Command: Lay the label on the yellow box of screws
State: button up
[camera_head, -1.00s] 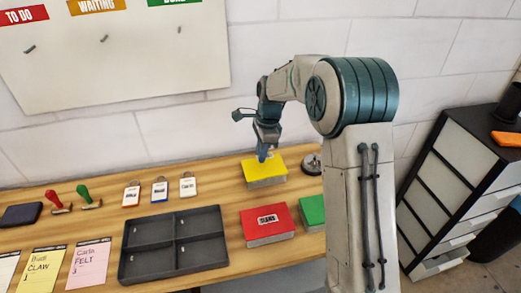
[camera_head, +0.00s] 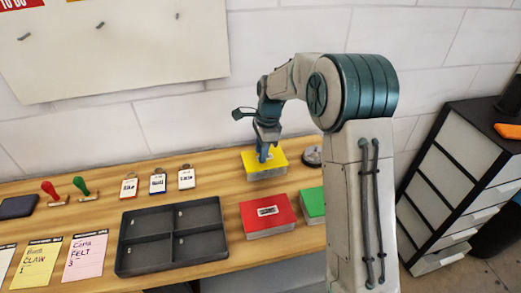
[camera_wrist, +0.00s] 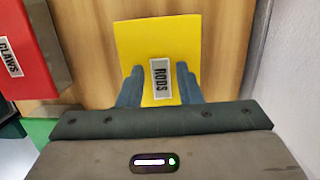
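The yellow box (camera_head: 266,172) lies on the wooden bench towards the back wall, left of my arm. My gripper (camera_head: 263,158) points down onto its top; the blue fingers reach its upper face. In the wrist view, a small pale label reading RODS (camera_wrist: 160,78) lies over the top of the yellow box (camera_wrist: 135,38), between the two fingertips. A narrow yellow strip seems to show on each side of the label, so my gripper (camera_wrist: 160,82) looks open around it. Whether the label lies fully flat cannot be told.
A red box (camera_head: 267,226) labelled CLAWS and a green box (camera_head: 312,205) stand in front of the yellow one. A grey divided tray (camera_head: 172,263), tags (camera_head: 158,184) and stamps (camera_head: 82,187) lie to the left. A round metal object (camera_head: 313,156) sits right of the yellow box.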

jog(key=shift+o, duration=0.6)
notch_tip(320, 180, up, 19)
jog(key=d+p, duration=0.2)
jog(key=p, duration=0.2)
jog(key=shift+w+f, duration=0.2)
jog(key=shift+w, duration=0.1)
dwell(0.7)
